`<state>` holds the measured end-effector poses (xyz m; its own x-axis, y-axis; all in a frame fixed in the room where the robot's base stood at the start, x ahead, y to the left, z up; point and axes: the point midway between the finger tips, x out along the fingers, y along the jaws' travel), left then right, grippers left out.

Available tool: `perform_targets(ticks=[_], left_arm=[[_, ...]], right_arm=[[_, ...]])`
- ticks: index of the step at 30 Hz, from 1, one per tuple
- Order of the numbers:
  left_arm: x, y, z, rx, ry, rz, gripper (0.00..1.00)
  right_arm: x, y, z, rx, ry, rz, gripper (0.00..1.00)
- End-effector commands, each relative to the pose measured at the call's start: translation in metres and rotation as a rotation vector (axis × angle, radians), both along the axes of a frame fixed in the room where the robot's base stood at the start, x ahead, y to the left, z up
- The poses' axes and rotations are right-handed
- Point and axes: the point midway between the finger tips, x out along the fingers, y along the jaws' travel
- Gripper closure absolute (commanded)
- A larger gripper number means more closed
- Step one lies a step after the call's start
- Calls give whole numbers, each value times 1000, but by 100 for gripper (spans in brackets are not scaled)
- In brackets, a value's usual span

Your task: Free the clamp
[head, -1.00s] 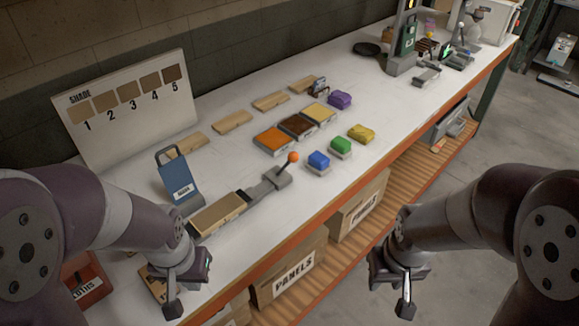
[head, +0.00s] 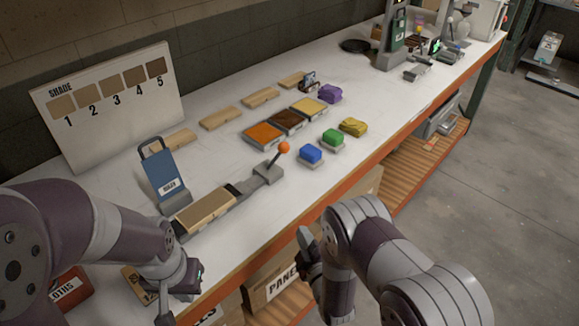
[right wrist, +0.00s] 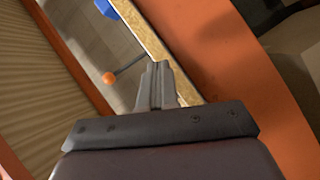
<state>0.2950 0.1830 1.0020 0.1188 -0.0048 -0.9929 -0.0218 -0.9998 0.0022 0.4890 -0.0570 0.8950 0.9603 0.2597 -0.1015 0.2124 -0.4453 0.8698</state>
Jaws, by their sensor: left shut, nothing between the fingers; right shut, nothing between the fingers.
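The clamp (head: 268,173) is a grey fixture on the bench with a thin lever topped by an orange ball (head: 284,147). The lever tilts up and to the right. A tan wooden panel (head: 207,211) lies at the fixture's left end. In the right wrist view the orange ball (right wrist: 108,78) and its rod show left of the fingertips. My right gripper (head: 303,240) is shut and empty, off the bench's front edge and apart from the lever. My left gripper (head: 165,318) is shut and empty, low at the front left.
A blue holder (head: 165,172) stands behind the panel. Blue (head: 311,153), green (head: 333,136) and yellow (head: 353,127) blocks sit right of the lever. The orange bench edge (head: 375,157) and a box (head: 280,282) below lie near my right arm.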

Motion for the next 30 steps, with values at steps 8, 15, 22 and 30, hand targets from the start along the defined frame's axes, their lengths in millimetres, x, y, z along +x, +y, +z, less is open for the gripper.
perform_targets(ticks=[8,15,22,30], left_arm=[[0,0,1,0,0,0,100],[0,0,1,0,0,0,100],[0,0,9,0,0,0,100],[0,0,29,0,0,0,100]], right_arm=[[-1,-1,87,-176,-495,-40,100],[-1,-2,88,-204,-505,-44,100],[7,1,93,-203,-502,-44,100],[53,12,110,-201,-505,-45,100]])
